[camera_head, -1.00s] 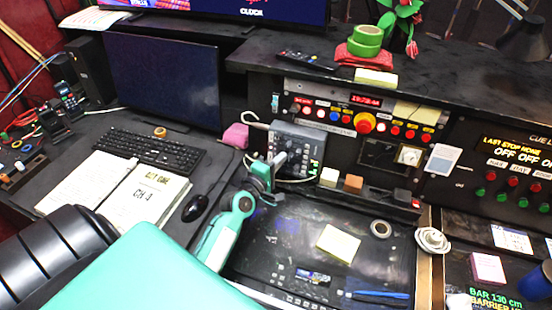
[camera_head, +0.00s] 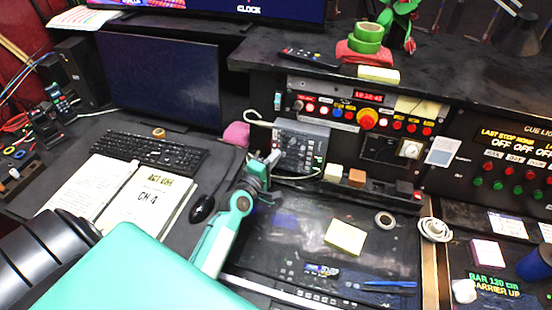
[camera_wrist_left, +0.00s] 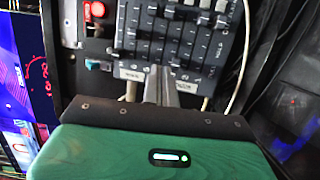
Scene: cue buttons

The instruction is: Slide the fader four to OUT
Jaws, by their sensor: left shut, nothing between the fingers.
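The grey fader box (camera_head: 301,146) stands upright below the button panel, with a pale cable looping from it. It fills the top of the left wrist view (camera_wrist_left: 180,32), showing several slider slots with small caps and white labels along its lower edge. I cannot tell which slider is fader four or read an OUT mark. My left gripper (camera_head: 275,157) is at the box's left side in the head view. In the left wrist view its shut, empty fingers (camera_wrist_left: 161,72) point at the box's lower labelled edge; I cannot tell whether they touch. My right gripper is not in view.
A red button (camera_wrist_left: 98,9) and a teal switch (camera_wrist_left: 93,65) sit left of the faders in the wrist view. The dark desk mat (camera_head: 290,245) lies below.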

